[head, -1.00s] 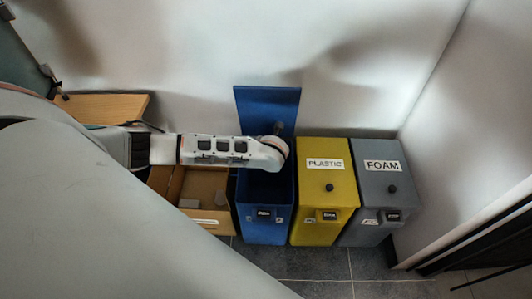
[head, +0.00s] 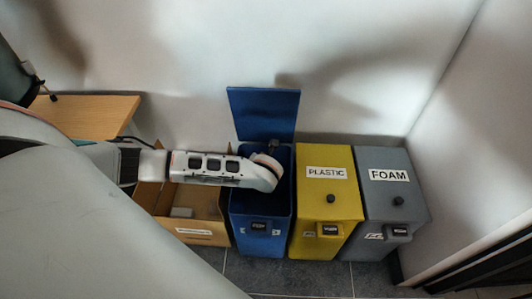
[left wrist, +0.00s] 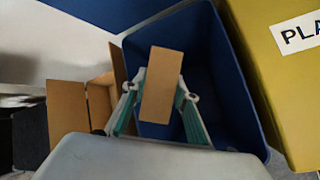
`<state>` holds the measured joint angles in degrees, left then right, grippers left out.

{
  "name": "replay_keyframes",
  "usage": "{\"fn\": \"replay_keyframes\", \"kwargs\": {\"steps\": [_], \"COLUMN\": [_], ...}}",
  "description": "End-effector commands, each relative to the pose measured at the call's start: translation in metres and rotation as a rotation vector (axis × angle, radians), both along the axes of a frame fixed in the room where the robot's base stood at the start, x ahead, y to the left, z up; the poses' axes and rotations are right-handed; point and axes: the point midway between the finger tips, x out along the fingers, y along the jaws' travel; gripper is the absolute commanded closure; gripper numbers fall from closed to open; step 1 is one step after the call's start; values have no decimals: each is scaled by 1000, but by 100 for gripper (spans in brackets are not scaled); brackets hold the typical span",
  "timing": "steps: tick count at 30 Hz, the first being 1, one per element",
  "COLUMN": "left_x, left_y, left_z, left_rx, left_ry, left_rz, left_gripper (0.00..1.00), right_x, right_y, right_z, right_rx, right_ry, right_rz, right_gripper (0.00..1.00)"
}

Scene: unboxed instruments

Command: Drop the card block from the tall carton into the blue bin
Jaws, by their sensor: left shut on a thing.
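The card block is a plain brown slab (left wrist: 161,85) in the left wrist view. My left gripper (left wrist: 161,92) is shut on it, one teal-sided finger at each side. The block is over the open mouth of the blue bin (left wrist: 217,72); its exact height against the rim is hard to tell. In the head view the blue bin (head: 259,238) stands with its blue lid (head: 263,112) raised at the back. My left wrist is over its opening and hides the gripper and block there. My right gripper is not in view.
A wooden surface (head: 90,115) is at left.

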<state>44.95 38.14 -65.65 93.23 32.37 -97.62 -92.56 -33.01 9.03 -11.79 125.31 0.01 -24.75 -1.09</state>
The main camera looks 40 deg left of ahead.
Motion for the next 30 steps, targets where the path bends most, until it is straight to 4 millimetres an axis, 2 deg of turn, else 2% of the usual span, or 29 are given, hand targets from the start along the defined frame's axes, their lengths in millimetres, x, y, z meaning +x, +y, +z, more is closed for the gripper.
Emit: {"fn": "replay_keyframes", "kwargs": {"steps": [5, 6, 7, 8, 20, 23, 30], "left_x": [1, 1, 1, 1, -2, -7, -30], "left_y": [0, 0, 0, 0, -2, -7, -29], "left_z": [2, 2, 2, 2, 4, 12, 48], "left_rx": [1, 1, 1, 1, -1, -4, -6], "left_ry": [-2, -2, -2, -2, -1, 0, -1], "left_rz": [0, 0, 0, 0, 0, 0, -3], "left_gripper": [84, 61, 53, 52, 52, 52, 52], "right_x": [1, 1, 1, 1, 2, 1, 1], "right_y": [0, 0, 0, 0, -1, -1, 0], "right_z": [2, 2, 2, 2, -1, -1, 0], "right_rx": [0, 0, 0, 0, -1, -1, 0], "right_ry": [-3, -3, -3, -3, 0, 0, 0], "right_rz": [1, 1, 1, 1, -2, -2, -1], "right_gripper": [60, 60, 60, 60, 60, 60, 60]}}
